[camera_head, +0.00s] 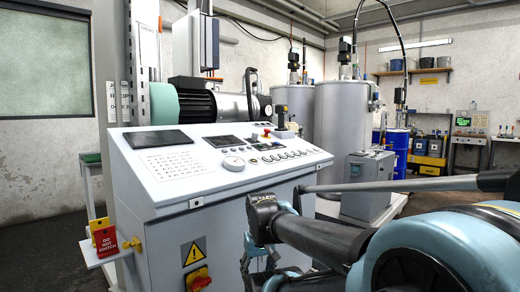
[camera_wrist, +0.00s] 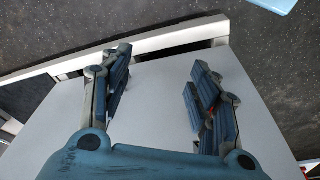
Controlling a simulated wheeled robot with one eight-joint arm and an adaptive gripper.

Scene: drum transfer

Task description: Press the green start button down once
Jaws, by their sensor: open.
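The grey control console (camera_head: 160,205) stands in the middle of the head view, with a sloping top panel. A row of small round buttons (camera_head: 290,154) runs along the right part of that panel. I cannot make out for sure which one is the green start button. My gripper (camera_head: 259,262) hangs low in front of the console, below the panel's front edge and apart from the buttons. In the wrist view my gripper (camera_wrist: 158,85) is open and empty, with a plain pale surface between and beyond its fingers. No button shows there.
A red emergency knob (camera_head: 267,132) and a round gauge (camera_head: 233,163) sit on the panel. Red and yellow tags (camera_head: 104,240) stand on a side shelf at left. A red switch (camera_head: 199,279) is on the console front. Tanks (camera_head: 342,118) and a blue drum (camera_head: 397,150) stand behind.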

